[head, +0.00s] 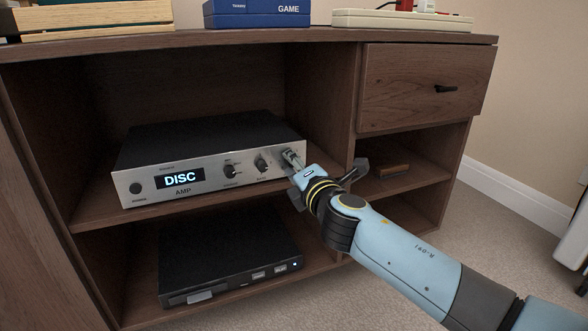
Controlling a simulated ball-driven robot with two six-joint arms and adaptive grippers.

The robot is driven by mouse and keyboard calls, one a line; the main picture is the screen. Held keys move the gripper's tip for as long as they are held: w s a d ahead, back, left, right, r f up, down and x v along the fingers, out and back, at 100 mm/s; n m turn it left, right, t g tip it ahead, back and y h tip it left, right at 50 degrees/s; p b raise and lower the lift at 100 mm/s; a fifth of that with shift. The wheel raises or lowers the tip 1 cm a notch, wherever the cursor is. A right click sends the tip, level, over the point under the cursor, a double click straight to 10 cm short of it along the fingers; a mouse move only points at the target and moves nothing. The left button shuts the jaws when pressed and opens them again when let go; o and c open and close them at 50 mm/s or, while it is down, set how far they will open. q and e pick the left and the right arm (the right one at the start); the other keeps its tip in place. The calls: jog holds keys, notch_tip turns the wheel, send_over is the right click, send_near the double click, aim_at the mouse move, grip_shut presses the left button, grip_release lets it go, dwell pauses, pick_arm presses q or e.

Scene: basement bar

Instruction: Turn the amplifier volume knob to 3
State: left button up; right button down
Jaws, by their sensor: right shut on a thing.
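The amplifier (215,159) is a black box with a silver front panel, on the upper shelf of a wooden cabinet. My left gripper is not in view.
A black disc player (228,262) sits on the lower shelf. A blue game box (257,13) and a pale power strip (402,20) lie on the cabinet top.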

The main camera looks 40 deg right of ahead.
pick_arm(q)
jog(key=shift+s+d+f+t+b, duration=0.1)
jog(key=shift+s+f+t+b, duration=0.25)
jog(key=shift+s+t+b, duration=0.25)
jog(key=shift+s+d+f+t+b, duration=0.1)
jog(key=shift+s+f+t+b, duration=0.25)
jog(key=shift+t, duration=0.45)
pick_arm(e)
jog(key=shift+f+m, duration=0.1)
jog(key=shift+m, duration=3)
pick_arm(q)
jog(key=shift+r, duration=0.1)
pick_arm(e)
jog(key=c, duration=1.1)
grip_release()
jog(key=v, duration=1.2)
jog(key=shift+s+d, duration=0.1)
jog(key=shift+d, duration=0.1)
